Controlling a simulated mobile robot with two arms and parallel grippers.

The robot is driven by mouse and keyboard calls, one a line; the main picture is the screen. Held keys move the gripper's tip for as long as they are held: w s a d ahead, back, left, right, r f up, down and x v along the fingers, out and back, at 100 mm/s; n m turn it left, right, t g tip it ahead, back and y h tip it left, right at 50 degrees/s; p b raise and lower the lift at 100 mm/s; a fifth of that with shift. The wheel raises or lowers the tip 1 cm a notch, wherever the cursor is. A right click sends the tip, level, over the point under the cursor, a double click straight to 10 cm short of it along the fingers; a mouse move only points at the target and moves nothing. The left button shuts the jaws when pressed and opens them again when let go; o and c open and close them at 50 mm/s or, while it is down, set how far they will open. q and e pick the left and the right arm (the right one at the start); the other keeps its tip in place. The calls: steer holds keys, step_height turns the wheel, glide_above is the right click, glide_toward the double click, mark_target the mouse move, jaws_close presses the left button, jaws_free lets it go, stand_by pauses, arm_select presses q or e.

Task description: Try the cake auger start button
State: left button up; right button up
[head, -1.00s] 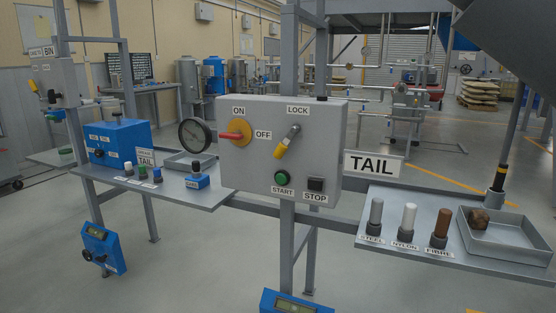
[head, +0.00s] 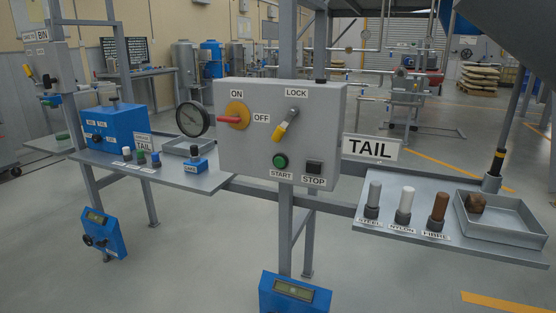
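A grey control box (head: 318,140) is mounted on a grey post in the middle of the head view. A round green button (head: 280,161) labelled START is low on its face. A TAIL sign (head: 370,148) is beside the box. No visible label says cake auger. Neither gripper is in view.
A right shelf (head: 393,223) carries steel, nylon and fibre rods and a tray (head: 498,232) with a brown lump. Blue units stand low below. Floor in front looks clear.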

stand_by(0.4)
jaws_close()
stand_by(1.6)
